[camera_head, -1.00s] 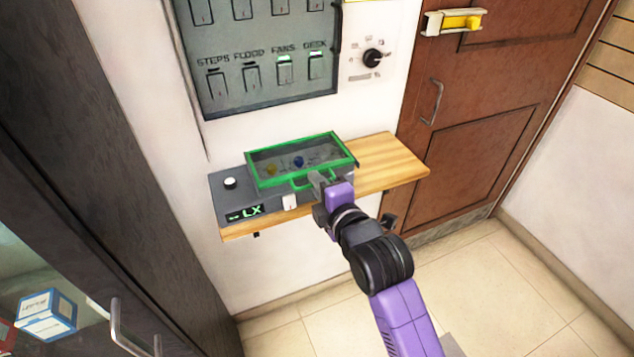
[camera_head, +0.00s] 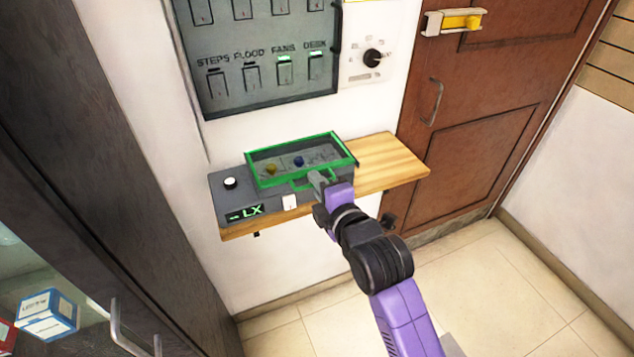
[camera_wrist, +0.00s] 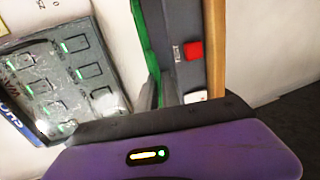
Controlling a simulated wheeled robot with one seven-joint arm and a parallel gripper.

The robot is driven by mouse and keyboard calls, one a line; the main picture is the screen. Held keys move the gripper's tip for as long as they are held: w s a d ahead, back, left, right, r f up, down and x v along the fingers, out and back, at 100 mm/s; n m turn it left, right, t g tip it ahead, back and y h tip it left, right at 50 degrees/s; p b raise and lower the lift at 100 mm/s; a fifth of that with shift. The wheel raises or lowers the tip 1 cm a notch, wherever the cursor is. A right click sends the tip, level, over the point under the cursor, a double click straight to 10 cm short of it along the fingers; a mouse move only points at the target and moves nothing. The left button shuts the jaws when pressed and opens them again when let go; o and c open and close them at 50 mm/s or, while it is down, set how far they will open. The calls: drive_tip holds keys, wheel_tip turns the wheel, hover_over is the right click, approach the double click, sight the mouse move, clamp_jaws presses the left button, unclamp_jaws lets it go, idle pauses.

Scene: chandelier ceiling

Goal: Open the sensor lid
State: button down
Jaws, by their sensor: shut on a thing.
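The sensor lid (camera_head: 318,140) is a clear panel in a green frame on a grey box (camera_head: 229,206) with an "LX" display. A yellow knob and a blue knob show through it. The lid looks closed or nearly so. A green loop handle (camera_head: 300,186) sticks out at its front edge. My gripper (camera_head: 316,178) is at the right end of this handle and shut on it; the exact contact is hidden. In the wrist view, the green frame (camera_wrist: 146,50) runs up past the gripper, beside the grey box face with a red part.
The box stands on a wooden shelf (camera_head: 392,160) whose right part is bare. A switch panel (camera_head: 262,90) and a rotary dial (camera_head: 372,58) are on the wall above. A brown door (camera_head: 480,130) is at right, a dark cabinet (camera_head: 90,150) at left.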

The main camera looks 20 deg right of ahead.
drive_tip(key=shift+s, duration=0.1)
idle(0.4)
drive_tip(key=f+v, duration=0.2)
drive_tip(key=v, duration=0.8)
drive_tip(key=shift+s+p, duration=0.4)
drive_tip(key=shift+s, duration=0.2)
drive_tip(key=shift+f, duration=0.1)
drive_tip(key=c, duration=1.6)
unclamp_jaws()
drive_tip(key=shift+o, duration=0.2)
drive_tip(key=b+v, duration=0.1)
drive_tip(key=v, duration=0.6)
drive_tip(key=shift+s, duration=0.4)
